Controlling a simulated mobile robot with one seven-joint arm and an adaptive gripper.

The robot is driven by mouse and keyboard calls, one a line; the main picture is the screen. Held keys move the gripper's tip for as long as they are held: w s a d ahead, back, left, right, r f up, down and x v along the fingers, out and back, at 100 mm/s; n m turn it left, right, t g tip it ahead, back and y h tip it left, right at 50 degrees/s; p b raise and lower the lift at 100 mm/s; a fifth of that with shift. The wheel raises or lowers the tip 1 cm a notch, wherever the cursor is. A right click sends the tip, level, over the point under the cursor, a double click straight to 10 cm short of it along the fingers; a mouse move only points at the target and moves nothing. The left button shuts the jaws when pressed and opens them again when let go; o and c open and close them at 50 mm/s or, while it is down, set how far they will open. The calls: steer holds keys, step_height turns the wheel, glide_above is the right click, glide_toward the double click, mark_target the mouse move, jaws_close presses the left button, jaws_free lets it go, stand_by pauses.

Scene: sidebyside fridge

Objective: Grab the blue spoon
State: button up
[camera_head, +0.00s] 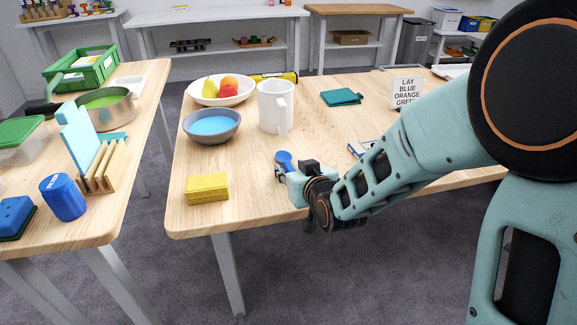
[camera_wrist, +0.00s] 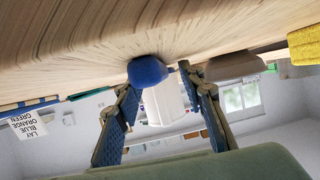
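The blue spoon (camera_head: 285,160) lies on the wooden table near its front edge, partly hidden by my gripper (camera_head: 283,173) in the head view. In the wrist view, which is upside down, the spoon's rounded blue end (camera_wrist: 148,71) shows against the tabletop. My gripper (camera_wrist: 156,80) is open, with one finger on each side of the blue end in the picture. A gap shows between the spoon and the right finger. I cannot tell whether the left finger touches it. The rest of the spoon is not visible.
A yellow sponge (camera_head: 207,188) lies to the left. A grey bowl with blue inside (camera_head: 211,138) and a white mug (camera_head: 270,107) stand behind. A sign (camera_head: 406,92) and a teal cloth (camera_head: 341,97) are farther right. The tabletop between sponge and gripper is clear.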

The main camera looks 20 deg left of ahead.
jaws_close()
stand_by(0.4)
